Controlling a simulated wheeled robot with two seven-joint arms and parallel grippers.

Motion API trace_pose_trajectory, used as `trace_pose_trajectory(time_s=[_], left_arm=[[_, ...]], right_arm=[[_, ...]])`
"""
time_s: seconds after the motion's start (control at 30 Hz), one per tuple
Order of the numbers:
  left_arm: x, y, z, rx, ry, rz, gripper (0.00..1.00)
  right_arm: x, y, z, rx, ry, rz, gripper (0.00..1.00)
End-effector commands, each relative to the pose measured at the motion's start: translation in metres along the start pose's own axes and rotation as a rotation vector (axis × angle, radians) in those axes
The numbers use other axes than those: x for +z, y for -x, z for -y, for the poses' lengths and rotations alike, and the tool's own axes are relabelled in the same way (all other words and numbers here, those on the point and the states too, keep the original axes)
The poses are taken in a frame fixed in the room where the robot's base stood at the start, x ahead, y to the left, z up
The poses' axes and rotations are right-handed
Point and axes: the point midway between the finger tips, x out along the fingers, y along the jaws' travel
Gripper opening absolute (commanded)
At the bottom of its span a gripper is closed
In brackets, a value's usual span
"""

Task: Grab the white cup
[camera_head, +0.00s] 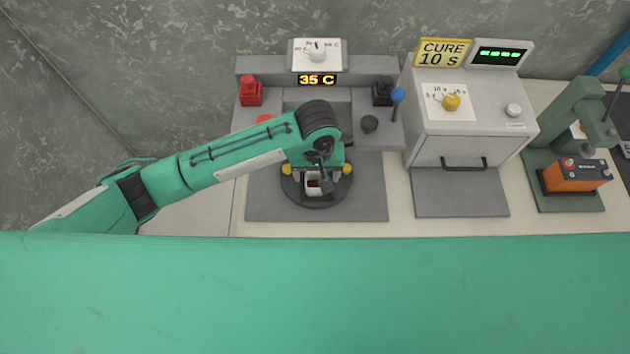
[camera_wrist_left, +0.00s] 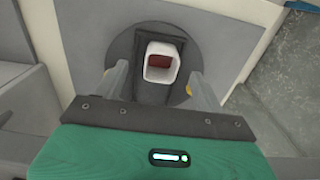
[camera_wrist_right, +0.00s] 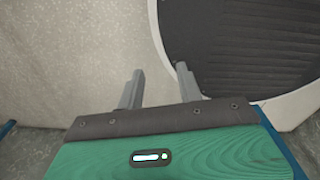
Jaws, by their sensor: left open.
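The white cup (camera_wrist_left: 160,64) stands on the dark round plate of the grey machine and has something dark red inside. In the head view the cup (camera_head: 313,187) shows partly below my left gripper. My left gripper (camera_head: 320,180) is open, and in the left wrist view its fingers (camera_wrist_left: 160,84) point toward the cup with one on each side. I cannot tell whether they touch it. My right gripper (camera_wrist_right: 158,85) shows only in the right wrist view, with its two fingers apart and nothing between them.
The grey machine (camera_head: 262,205) has a 35 C display (camera_head: 318,79), a dial, a red button block and a blue-knobbed lever. To its right stand a cure box (camera_head: 470,110) and a green press (camera_head: 560,140) with an orange battery (camera_head: 574,176). My right fingers are near a dark ribbed surface (camera_wrist_right: 245,45).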

Motion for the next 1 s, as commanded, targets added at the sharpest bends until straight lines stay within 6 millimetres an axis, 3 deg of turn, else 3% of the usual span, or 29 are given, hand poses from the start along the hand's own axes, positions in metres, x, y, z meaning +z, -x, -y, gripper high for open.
trace_pose_trajectory(time_s=[0.3,0.5,0.77,1.0], left_arm=[[0.005,-0.028,0.004,-0.003,0.000,0.001,0.71],[0.005,-0.054,0.004,0.000,0.000,0.000,0.71],[0.005,-0.059,0.004,0.001,-0.001,-0.001,0.71],[0.005,-0.059,0.004,0.001,-0.001,-0.001,0.26]], right_arm=[[-0.028,0.016,-0.008,0.009,0.001,-0.034,0.36],[-0.025,0.021,-0.008,0.008,0.001,-0.030,0.36],[-0.016,0.021,-0.006,0.006,0.000,-0.020,0.36],[-0.017,0.020,-0.004,0.005,-0.001,-0.020,0.36]])
